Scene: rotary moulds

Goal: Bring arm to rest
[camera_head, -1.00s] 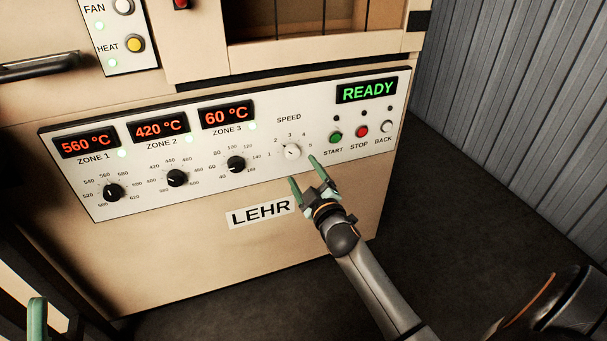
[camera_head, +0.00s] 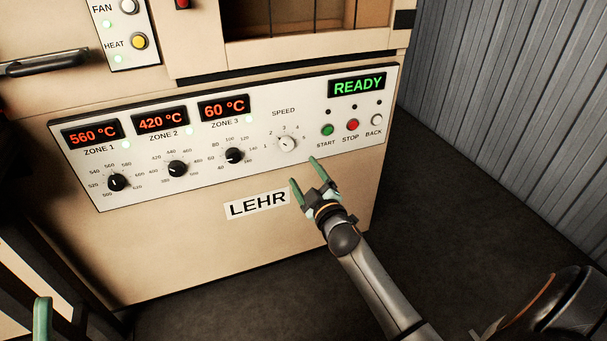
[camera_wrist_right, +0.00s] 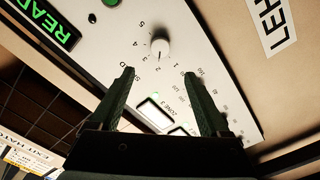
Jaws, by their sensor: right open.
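My right gripper (camera_head: 306,174) is open and empty, in front of the beige lehr cabinet, just below the white speed knob (camera_head: 287,143). In the right wrist view its two green fingers (camera_wrist_right: 159,78) are spread, with the speed knob (camera_wrist_right: 160,48) beyond and between them, apart from both. A green piece (camera_head: 42,318) at the lower left edge looks like part of my left gripper; its jaws cannot be made out. The control panel (camera_head: 250,180) shows 560 °C, 420 °C and 60 °C for zones 1 to 3. The green display (camera_head: 358,86) reads READY.
Start (camera_head: 327,130), stop (camera_head: 352,125) and back (camera_head: 377,120) buttons sit at the panel's right. A LEHR label (camera_head: 258,204) is left of the gripper. A corrugated wall (camera_head: 500,110) stands at the right. Dark open floor (camera_head: 440,220) lies between cabinet and wall.

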